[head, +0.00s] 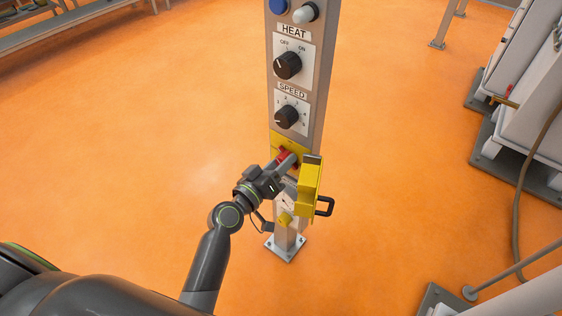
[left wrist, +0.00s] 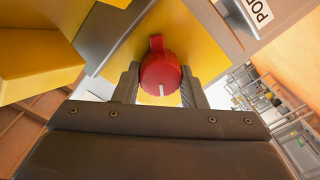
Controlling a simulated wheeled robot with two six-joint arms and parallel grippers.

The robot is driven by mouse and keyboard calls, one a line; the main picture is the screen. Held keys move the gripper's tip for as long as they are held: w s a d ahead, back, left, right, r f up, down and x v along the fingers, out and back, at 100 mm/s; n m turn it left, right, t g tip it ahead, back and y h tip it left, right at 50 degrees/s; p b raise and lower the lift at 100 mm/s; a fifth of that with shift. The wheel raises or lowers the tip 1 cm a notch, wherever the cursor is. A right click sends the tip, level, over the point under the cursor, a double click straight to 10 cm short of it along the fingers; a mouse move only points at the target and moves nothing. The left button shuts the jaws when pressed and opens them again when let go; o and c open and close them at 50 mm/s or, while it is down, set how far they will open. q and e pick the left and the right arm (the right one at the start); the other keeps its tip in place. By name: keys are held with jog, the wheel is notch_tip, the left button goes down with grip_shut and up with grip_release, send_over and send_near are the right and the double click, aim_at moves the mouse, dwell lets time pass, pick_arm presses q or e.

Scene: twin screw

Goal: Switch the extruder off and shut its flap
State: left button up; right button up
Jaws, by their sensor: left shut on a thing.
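The control post (head: 298,80) stands upright with a HEAT knob (head: 287,66) and a SPEED knob (head: 286,117). Below them is a red knob (head: 285,156) on a yellow plate (head: 275,140). In the left wrist view the red knob (left wrist: 161,76) sits between the fingers of my left gripper (left wrist: 161,88), which is shut on it. A white mark shows on the knob's near edge. The yellow flap (head: 309,187) with a black handle (head: 325,206) stands out from the post, open, just right of my left gripper (head: 287,162). My right gripper is not in view.
A blue button (head: 278,5) and a white lamp or button (head: 305,13) are at the top of the post. Grey machinery (head: 525,80) and a hose (head: 522,200) stand at the right. The orange floor around the post is clear.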

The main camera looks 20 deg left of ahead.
pick_arm(q)
jog(key=shift+a+f+n+p, duration=0.1)
jog(key=shift+n+p, duration=0.65)
jog(key=shift+n, duration=3.15)
jog(key=o, duration=1)
